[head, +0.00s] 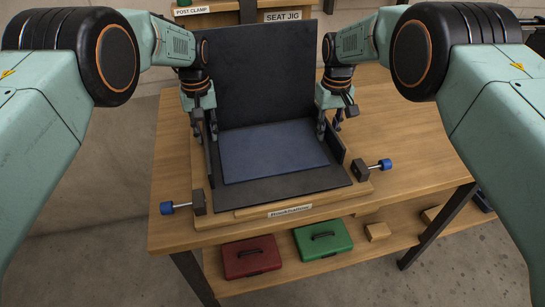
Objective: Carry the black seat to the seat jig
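The black seat (268,70) stands on the wooden table, with a tall upright back, a flat bottom, low side walls and a blue pad (270,150) lying on it. A sign reading SEAT JIG (282,16) shows just above the seat's back; the jig itself is not clearly visible. My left gripper (206,124) is low at the seat's left side wall, near the back. My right gripper (328,124) is low at the right side wall. The fingers of both point down around the walls' rear ends; I cannot tell whether they are closed on them.
The seat is on a wooden board (270,213) with blue-knobbed clamps (198,202) (359,170) at its front corners. A red box (251,257), a green box (323,239) and a small wooden block (377,231) sit on the lower shelf. A POST CLAMP sign (192,11) is behind.

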